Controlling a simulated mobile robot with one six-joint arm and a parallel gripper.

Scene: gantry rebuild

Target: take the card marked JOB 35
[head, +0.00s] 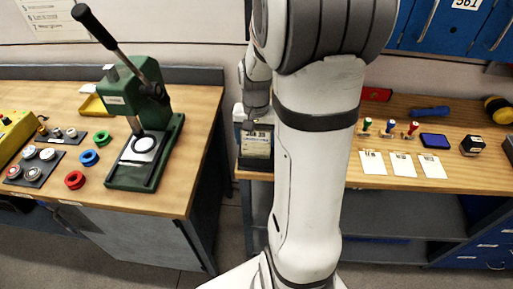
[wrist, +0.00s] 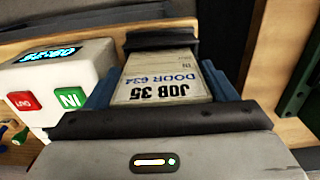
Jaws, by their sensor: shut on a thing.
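The card marked JOB 35 (wrist: 165,85) is pale, with JOB 35 and DOOR 634 printed on it. In the wrist view it lies between the blue fingers of my gripper (wrist: 163,92), which is shut on it. The card's far end meets a dark holder (wrist: 160,42); how deep it sits there I cannot tell. In the head view the card (head: 256,142) shows upright at the right bench's left end, just below my gripper (head: 257,115). My fingertips are too small there to make out clearly.
A white box (wrist: 60,85) with a display, a red button and a green button stands close beside my gripper. My arm hides part of the right bench. A green press (head: 145,150) stands on the left bench (head: 200,120).

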